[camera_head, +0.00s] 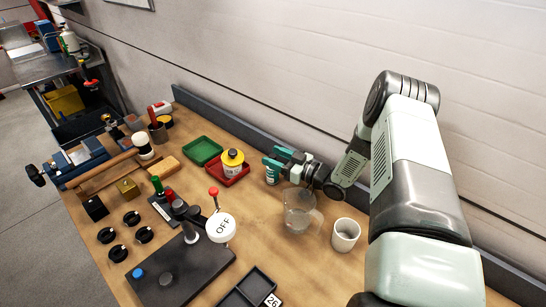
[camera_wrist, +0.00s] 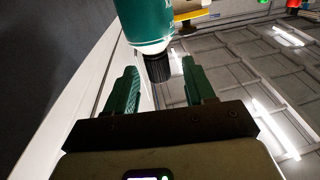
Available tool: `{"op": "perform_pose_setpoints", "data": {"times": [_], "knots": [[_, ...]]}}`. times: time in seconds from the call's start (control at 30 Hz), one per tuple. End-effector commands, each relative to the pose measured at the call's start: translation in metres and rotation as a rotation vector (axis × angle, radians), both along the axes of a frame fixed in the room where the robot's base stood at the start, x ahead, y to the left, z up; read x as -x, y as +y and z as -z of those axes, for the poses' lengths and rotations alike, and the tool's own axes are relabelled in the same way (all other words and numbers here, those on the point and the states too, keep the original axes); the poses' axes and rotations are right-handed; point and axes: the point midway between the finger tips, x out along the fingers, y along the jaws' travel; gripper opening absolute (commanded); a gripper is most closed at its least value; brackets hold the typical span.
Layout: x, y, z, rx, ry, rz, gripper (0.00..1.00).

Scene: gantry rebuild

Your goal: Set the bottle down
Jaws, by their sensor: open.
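The bottle (camera_head: 271,176) is green and white and stands upright on the wooden bench near the back edge, right of the red tray. In the wrist view the green bottle (camera_wrist: 146,22) shows with its black cap (camera_wrist: 158,68) toward my gripper. My gripper (camera_head: 276,157) is at the bottle's upper part, its teal fingers spread. In the wrist view my open gripper (camera_wrist: 160,82) has a finger on each side of the cap, with visible gaps. The cap is hidden by the fingers in the head view.
A clear jug (camera_head: 298,212) and a white mug (camera_head: 345,235) stand close in front of my arm. A red tray (camera_head: 238,177) with a yellow container (camera_head: 232,159) and a green tray (camera_head: 201,150) are to the left. A round OFF sign (camera_head: 221,227) stands nearer the front.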

Motion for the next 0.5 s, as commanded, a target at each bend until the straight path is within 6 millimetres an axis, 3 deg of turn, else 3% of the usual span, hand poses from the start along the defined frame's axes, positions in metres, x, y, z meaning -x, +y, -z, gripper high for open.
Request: {"op": "perform_pose_setpoints", "data": {"times": [0.3,0.5], "knots": [[0.031,-0.044,0.0,0.0,0.0,0.003,0.54],[0.038,-0.052,0.0,-0.001,-0.001,0.0,0.54]]}}
